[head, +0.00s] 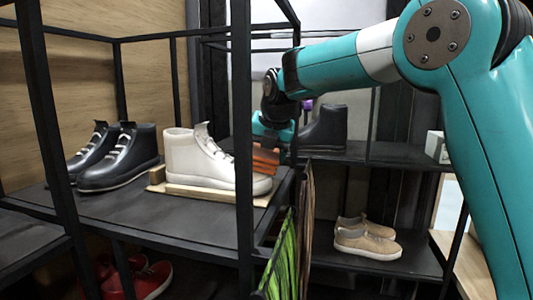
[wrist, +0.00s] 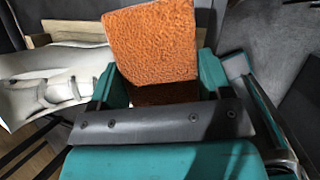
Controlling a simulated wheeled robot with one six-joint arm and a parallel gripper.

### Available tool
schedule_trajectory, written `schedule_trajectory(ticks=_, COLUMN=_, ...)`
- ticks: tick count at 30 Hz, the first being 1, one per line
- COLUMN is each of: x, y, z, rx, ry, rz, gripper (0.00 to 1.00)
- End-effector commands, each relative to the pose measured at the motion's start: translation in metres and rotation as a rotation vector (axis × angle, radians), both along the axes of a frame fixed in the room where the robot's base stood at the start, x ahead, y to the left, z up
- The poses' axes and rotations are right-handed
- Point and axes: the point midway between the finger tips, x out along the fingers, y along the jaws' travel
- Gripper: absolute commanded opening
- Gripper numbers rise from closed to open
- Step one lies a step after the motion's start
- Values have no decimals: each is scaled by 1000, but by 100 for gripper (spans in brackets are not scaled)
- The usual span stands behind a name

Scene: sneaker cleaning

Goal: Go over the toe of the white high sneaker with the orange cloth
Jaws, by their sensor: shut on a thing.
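The white high sneaker (head: 205,162) stands upright on a light wooden board (head: 205,194) on the dark shelf, its toe pointing right in the head view. It also shows at the left of the wrist view (wrist: 55,85). My gripper (head: 272,135) is at the toe end of the sneaker and is shut on the orange cloth (wrist: 153,45). In the head view the cloth (head: 265,160) hangs below the gripper right at the toe. Whether it touches the toe I cannot tell. A black shelf post hides part of the sneaker's front.
Black high sneakers (head: 120,158) stand left on the same shelf. A dark boot (head: 324,130) and tan low shoes (head: 367,240) are on shelves behind at right. Red shoes (head: 145,279) are below. A black upright post (head: 242,150) stands in front of the shelf.

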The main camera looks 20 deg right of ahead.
Motion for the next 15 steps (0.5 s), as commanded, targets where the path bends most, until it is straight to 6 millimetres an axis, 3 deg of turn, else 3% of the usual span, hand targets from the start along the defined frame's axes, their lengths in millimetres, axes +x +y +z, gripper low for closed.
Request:
schedule_trajectory(ticks=8, x=-4, y=3, z=0, rx=-1, ry=2, rz=2, gripper=53)
schedule_trajectory(ticks=15, x=-22, y=16, z=0, rx=-1, ry=1, rz=3, gripper=53)
